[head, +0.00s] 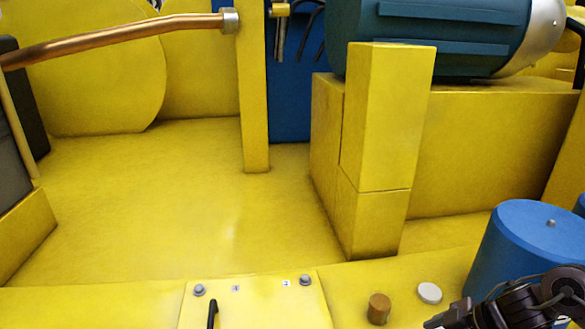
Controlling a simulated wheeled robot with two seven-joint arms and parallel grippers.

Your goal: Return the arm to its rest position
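My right arm shows as dark, jointed parts in the bottom right corner of the head view. My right gripper (440,319) points left there, partly cut off by the lower edge. It is beside a blue cylinder (528,245), in front of its lower part. Whether its fingers are open or shut does not show, and I see nothing held in it. My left arm and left gripper are not in view.
A copper pipe (120,40) crosses the upper left. A yellow block (388,130) stands before a teal motor (430,35). A bronze plug (379,308) and white cap (429,293) lie left of my gripper. A black handle (212,314) rises from a bolted panel. The yellow floor is clear.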

